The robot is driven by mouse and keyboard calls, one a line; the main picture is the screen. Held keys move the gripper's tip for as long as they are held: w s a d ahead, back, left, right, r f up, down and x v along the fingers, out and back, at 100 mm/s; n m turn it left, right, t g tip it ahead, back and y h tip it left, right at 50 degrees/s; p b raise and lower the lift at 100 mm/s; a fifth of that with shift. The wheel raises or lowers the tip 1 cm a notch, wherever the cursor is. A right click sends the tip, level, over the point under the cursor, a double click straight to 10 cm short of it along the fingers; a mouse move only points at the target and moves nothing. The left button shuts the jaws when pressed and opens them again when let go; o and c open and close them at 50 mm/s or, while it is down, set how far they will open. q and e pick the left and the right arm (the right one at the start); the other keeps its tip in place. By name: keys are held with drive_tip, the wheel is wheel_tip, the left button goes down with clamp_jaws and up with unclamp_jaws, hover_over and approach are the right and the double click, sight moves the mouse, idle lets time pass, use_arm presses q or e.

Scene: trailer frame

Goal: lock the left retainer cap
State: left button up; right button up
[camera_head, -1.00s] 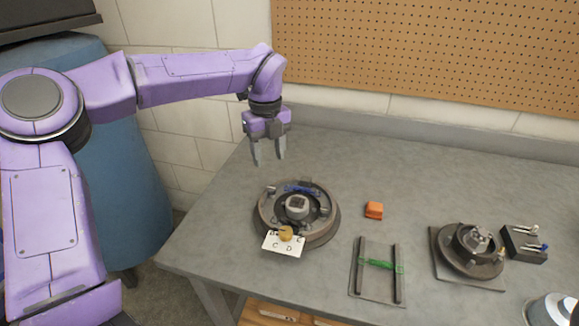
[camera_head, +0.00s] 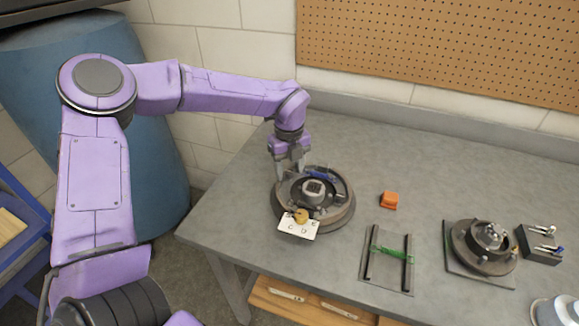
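A round dark hub (camera_head: 343,208) sits near the left end of the bench, with a grey block-like cap (camera_head: 314,188) at its centre. A blue piece (camera_head: 321,174) lies on the hub's far side. A yellow-orange knob (camera_head: 301,215) stands at its front edge by a white lettered card (camera_head: 297,229). My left gripper (camera_head: 291,173) points down at the hub's far left rim, its fingers apart. Whether the fingertips touch the hub is too small to tell. I cannot tell which part is the left retainer cap. My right gripper is not in view.
An orange block (camera_head: 389,200) lies right of the hub. A frame with a green strap (camera_head: 391,253) lies in front of it. A second round hub (camera_head: 484,247) and a dark switch box (camera_head: 539,243) stand at the right. The bench's back middle is clear.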

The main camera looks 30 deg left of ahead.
use_arm(q)
clamp_jaws()
drive_tip(key=shift+m+p, duration=0.3)
drive_tip(key=shift+m, duration=0.1)
drive_tip(key=m+p, duration=0.2)
drive_tip(key=m, duration=0.1)
drive_tip(key=shift+w+r+m, duration=0.1)
drive_tip(key=shift+r+m, duration=0.05)
drive_tip(key=shift+m, duration=0.25)
drive_tip(key=m+p, duration=0.2)
drive_tip(key=m, duration=0.2)
drive_tip(key=shift+p, duration=0.3)
drive_tip(key=m+p, duration=0.2)
drive_tip(key=m, duration=0.3)
drive_tip(key=shift+w+m+p, duration=0.1)
drive_tip(key=shift+m+p, duration=1.1)
drive_tip(key=shift+m, duration=1)
